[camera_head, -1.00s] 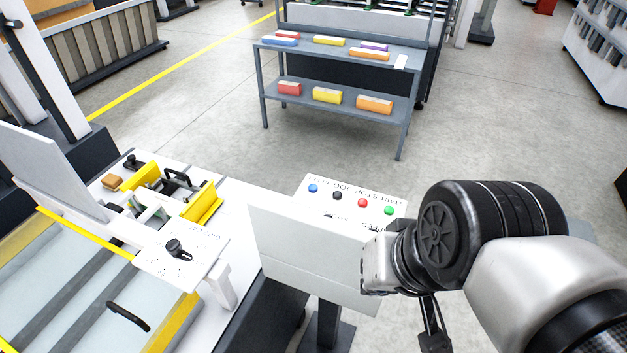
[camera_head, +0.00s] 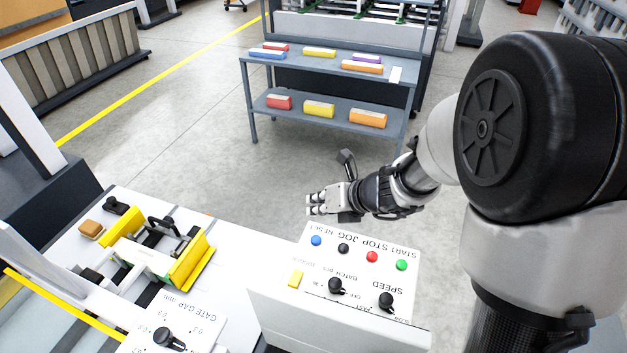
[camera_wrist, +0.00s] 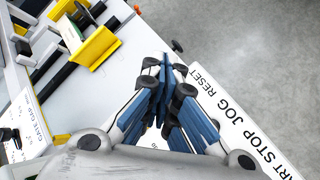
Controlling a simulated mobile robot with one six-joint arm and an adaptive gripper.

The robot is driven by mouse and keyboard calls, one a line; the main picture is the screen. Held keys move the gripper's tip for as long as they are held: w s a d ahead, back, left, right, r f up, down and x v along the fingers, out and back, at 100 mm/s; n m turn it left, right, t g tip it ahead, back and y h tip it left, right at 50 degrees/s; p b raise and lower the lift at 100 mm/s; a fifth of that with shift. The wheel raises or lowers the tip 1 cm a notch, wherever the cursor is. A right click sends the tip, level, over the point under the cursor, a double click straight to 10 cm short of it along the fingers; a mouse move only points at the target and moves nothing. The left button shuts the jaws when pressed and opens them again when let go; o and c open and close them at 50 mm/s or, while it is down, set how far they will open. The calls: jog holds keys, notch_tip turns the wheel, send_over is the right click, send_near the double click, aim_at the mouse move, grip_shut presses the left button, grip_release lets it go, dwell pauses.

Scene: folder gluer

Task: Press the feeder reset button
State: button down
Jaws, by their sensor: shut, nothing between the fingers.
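The control panel (camera_head: 352,280) stands at the lower middle of the head view, its lettering upside down there. Its blue button (camera_head: 316,240) sits at the left end of a button row, by the word RESET. My gripper (camera_head: 311,203) is shut and empty, just above the blue button in the head view and apart from it there; the height between them is hard to tell. In the wrist view the closed fingers (camera_wrist: 163,70) lie beside the RESET lettering (camera_wrist: 195,77) on the panel. The buttons do not show in the wrist view, where the fingers cover part of the panel.
Black (camera_head: 343,248), red (camera_head: 372,256) and green (camera_head: 401,265) buttons share the row. Two black knobs and a yellow button (camera_head: 296,279) sit nearer. The feeder with yellow guides (camera_head: 187,262) is at left. A shelf table (camera_head: 330,88) with boxes stands behind, across open floor.

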aim_at(319, 237)
jog(key=shift+w+d+f+m, duration=0.25)
jog(key=shift+w+f+m, duration=0.2)
jog(key=shift+m, duration=0.1)
jog(key=shift+w+d+f+m, duration=0.2)
jog(key=shift+w+f+m, duration=0.15)
jog(key=shift+m, duration=0.2)
notch_tip(319, 237, down, 9)
jog(key=b, duration=0.8)
jog(key=shift+r, duration=0.1)
dwell(0.5)
jog(key=shift+f+b, duration=0.4)
jog(key=shift+b, duration=0.1)
